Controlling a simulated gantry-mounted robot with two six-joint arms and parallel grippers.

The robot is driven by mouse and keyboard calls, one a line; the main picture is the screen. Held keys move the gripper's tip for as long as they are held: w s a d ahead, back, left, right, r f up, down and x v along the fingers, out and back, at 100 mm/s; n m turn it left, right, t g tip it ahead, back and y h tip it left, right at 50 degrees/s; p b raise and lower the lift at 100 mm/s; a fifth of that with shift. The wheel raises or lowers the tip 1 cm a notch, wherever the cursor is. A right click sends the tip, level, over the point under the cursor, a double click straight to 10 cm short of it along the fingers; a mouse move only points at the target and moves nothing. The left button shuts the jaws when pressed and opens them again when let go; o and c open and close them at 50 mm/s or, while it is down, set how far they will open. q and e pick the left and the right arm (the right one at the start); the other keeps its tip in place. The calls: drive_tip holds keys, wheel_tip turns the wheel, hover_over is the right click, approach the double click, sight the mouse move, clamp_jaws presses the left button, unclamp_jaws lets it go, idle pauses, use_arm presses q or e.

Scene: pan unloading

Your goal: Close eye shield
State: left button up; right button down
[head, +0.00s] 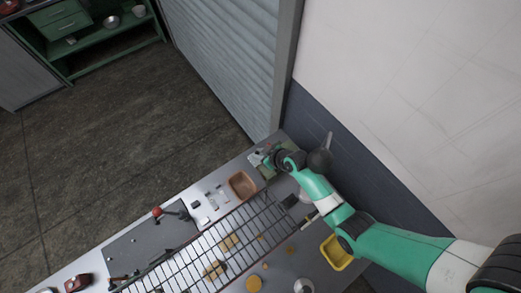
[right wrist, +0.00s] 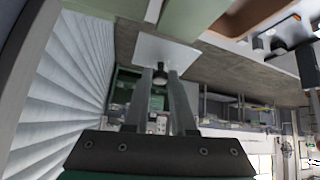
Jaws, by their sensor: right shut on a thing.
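My right gripper (head: 262,157) reaches to the far corner of the bench in the head view, beside a small greenish device (head: 265,172). In the right wrist view, the right gripper (right wrist: 161,74) has its two fingers closed on the dark knob of a pale, flat, square plate (right wrist: 183,54), which looks like the eye shield. The plate sits just below a green surface (right wrist: 195,18). The gripper and arm hide much of the device in the head view, so the plate's tilt is hard to tell. My left gripper is in neither view.
A brown tray (head: 242,185) lies on the bench next to the device. A wire rack (head: 205,252) runs along the bench, and a yellow bin (head: 336,252) stands to its right. A wall and a grey shutter (head: 232,60) stand close behind the corner.

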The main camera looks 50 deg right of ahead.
drive_tip(key=shift+w+f+g+p, duration=0.1)
drive_tip(key=shift+w+g+p, duration=0.3)
drive_tip(key=shift+g, duration=0.5)
drive_tip(key=shift+f+g, duration=0.2)
drive_tip(key=shift+g, duration=0.1)
drive_tip(key=shift+d+f, duration=0.1)
drive_tip(key=shift+f, duration=0.05)
drive_tip(key=c, duration=0.7)
unclamp_jaws()
drive_tip(key=shift+c, duration=0.2)
